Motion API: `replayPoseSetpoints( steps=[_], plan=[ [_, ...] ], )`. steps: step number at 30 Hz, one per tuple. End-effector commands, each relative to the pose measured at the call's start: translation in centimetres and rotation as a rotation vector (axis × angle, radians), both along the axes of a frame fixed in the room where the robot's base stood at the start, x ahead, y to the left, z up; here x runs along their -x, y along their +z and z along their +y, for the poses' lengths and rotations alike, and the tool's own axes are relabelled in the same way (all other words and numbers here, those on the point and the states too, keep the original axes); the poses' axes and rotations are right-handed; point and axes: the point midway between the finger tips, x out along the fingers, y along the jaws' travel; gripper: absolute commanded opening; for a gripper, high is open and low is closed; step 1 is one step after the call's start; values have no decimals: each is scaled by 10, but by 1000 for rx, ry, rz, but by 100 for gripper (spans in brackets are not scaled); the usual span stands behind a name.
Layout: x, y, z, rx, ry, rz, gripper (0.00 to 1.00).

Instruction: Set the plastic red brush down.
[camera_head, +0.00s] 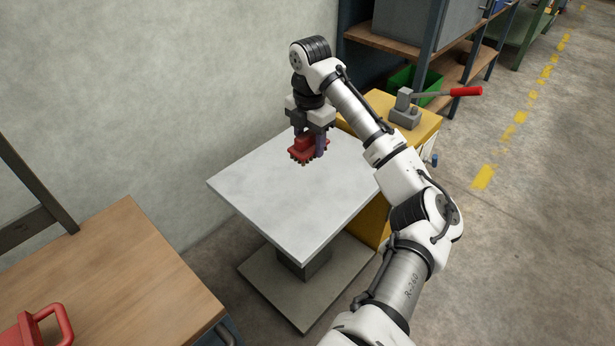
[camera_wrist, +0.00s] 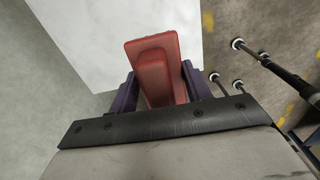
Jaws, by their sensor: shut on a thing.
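The red brush (camera_head: 302,153) is in my gripper (camera_head: 309,143), near the far corner of the white-grey table top (camera_head: 290,207). My gripper points down and is shut on the brush, with dark bristles showing at its lower edge. In the wrist view the brush (camera_wrist: 158,72) lies between the two purple fingers of my gripper (camera_wrist: 160,92), with the pale table top (camera_wrist: 90,45) beyond it. Whether the bristles touch the table top or hang above it, I cannot tell for sure.
The table top is otherwise bare. A yellow cabinet (camera_head: 428,127) with a red-handled lever tool (camera_head: 405,108) stands beside it at the right. A grey wall (camera_head: 170,90) runs behind. A wooden bench (camera_head: 120,270) with a red object (camera_head: 40,328) is at lower left.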

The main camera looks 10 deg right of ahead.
Motion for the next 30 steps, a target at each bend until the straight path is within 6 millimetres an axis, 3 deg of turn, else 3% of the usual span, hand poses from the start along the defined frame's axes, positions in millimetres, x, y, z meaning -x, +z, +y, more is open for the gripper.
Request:
replayPoseSetpoints(
  steps=[5,12,18,30],
  plan=[
    [1,-23,-1,-5,30,5,24],
    [1,-89,0,-6,27,5,24],
    [1,-132,-2,0,25,5,24],
    [1,-173,-1,-1,24,3,24]
  ],
)
